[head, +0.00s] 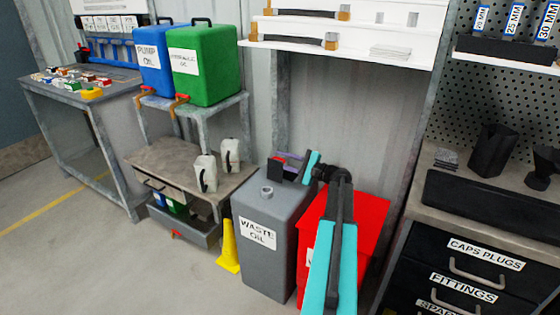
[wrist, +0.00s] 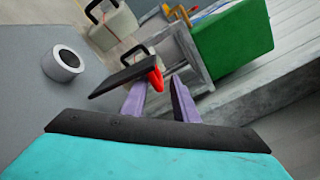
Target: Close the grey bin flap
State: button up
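The grey bin (head: 262,245), labelled "WASTE OIL", stands on the floor in the head view, with a short round spout (head: 267,191) on its top. A dark flap-like plate (head: 277,172) with a red part stands up near the top's back edge. It also shows in the wrist view (wrist: 121,77), tilted, its red end by my fingertips. My gripper (head: 295,165), with purple fingers, is above the bin's back right. In the wrist view my gripper (wrist: 160,90) is open, fingers apart. The left fingertip overlaps the plate; I cannot tell whether they touch. The plate's hinge is not visible.
A red bin (head: 372,215) stands right of the grey one, partly behind my arm. A low bench (head: 160,157) with two pale jugs is at the left. Blue (head: 152,75) and green (head: 203,75) drums stand behind it. A yellow floor sign (head: 229,248) is beside the grey bin.

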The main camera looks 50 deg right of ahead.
jog(key=shift+w+a, duration=0.1)
jog(key=shift+w, duration=0.3)
